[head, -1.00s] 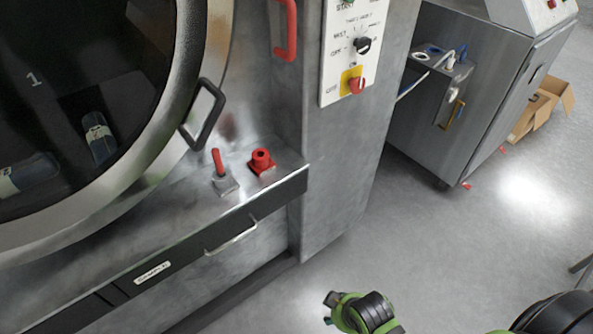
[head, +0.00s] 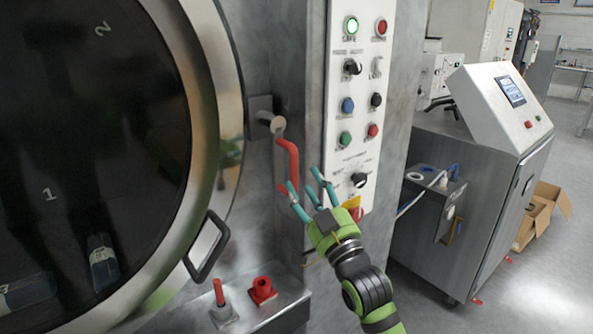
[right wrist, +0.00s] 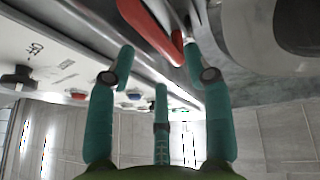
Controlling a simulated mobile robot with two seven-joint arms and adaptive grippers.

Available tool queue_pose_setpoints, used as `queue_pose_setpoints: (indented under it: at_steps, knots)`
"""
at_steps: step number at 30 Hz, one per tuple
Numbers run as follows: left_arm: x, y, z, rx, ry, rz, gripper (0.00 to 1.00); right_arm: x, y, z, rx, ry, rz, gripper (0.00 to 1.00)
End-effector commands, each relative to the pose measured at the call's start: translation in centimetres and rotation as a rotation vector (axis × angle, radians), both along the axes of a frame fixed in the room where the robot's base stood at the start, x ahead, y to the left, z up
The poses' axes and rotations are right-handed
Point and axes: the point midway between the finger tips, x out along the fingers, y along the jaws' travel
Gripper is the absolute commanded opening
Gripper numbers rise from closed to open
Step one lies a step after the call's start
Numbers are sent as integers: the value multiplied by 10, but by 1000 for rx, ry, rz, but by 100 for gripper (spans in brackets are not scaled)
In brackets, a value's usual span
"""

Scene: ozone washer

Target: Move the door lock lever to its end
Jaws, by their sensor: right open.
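The door lock lever (head: 288,158) is a red cranked handle. It hangs from a metal pivot (head: 270,122) beside the big round door, with its lower end pointing down. My right gripper (head: 304,182) is open, its teal fingers around or just beside the lever's lower end; the head view does not show whether they touch. In the right wrist view the red lever (right wrist: 145,25) is at the top, beyond the open fingers (right wrist: 159,58). My left gripper is not in view.
The control panel (head: 349,100) with buttons and knobs stands right behind the gripper. A door handle (head: 207,247), a small red-handled valve (head: 221,300) and a red fitting (head: 263,290) are below left. A steel cabinet (head: 470,190) stands to the right.

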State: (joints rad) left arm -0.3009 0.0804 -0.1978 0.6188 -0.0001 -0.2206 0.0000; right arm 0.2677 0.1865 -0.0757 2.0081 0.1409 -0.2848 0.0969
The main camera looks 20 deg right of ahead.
Motion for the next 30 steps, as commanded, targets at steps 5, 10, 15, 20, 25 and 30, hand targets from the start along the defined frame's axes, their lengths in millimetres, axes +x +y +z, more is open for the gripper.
queue_pose_setpoints:
  at_steps: [5, 10, 15, 20, 25, 30]
  knots:
    - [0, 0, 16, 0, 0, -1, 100, 27, 5, 15, 0, 1, 0, 51]
    - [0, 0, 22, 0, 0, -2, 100, 44, 7, 20, -1, 2, 0, 51]
    - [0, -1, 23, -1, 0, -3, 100, 49, 8, 21, -1, 2, 0, 51]
    - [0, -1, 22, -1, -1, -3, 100, 49, 8, 20, -1, 2, 0, 51]
    - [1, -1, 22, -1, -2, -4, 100, 49, 8, 20, -1, 3, 0, 0]
    - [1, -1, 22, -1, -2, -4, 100, 49, 8, 20, -2, 3, -1, 0]
